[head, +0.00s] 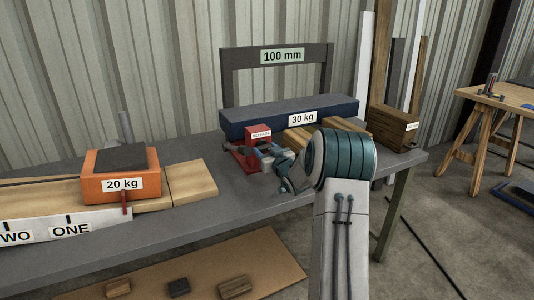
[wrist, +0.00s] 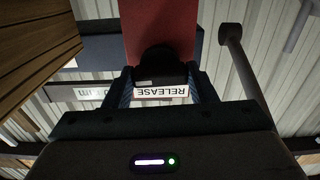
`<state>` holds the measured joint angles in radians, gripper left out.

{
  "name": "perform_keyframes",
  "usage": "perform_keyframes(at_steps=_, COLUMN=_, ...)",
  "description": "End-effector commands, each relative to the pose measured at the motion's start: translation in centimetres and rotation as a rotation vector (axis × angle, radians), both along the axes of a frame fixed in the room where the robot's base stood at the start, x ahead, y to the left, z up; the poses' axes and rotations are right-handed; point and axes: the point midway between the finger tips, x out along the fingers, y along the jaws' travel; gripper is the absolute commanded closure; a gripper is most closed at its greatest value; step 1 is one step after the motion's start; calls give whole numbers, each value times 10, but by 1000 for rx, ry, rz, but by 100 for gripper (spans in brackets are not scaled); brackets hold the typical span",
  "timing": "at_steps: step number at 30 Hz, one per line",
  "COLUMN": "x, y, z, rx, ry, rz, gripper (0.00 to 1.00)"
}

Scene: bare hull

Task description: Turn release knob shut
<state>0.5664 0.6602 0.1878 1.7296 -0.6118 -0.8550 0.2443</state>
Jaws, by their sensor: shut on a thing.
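The red release block (head: 258,132) with a white RELEASE label stands on the grey bench, in front of the blue 30 kg weight. In the wrist view the red block (wrist: 160,25) appears upside down, with its label partly behind the knob. A dark round release knob (wrist: 160,63) sits on its face. My gripper (wrist: 163,80) is shut on this knob, one finger on each side. In the head view my gripper (head: 268,155) reaches the block from the front right, and my wrist hides the knob.
The blue 30 kg weight (head: 255,117) lies behind, near wooden blocks (head: 300,138), below a dark 100 mm frame (head: 232,80). An orange 20 kg weight (head: 105,188) sits on boards at left. A wooden box (head: 392,128) stands at right. The bench front (head: 235,205) is clear.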

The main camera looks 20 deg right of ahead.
Motion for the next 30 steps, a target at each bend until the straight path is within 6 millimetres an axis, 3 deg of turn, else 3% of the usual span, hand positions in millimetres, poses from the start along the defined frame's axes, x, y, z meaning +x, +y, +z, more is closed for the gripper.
perform_keyframes(at_steps=30, x=0, y=1, z=-6, rx=-896, ry=-32, rz=0, gripper=72)
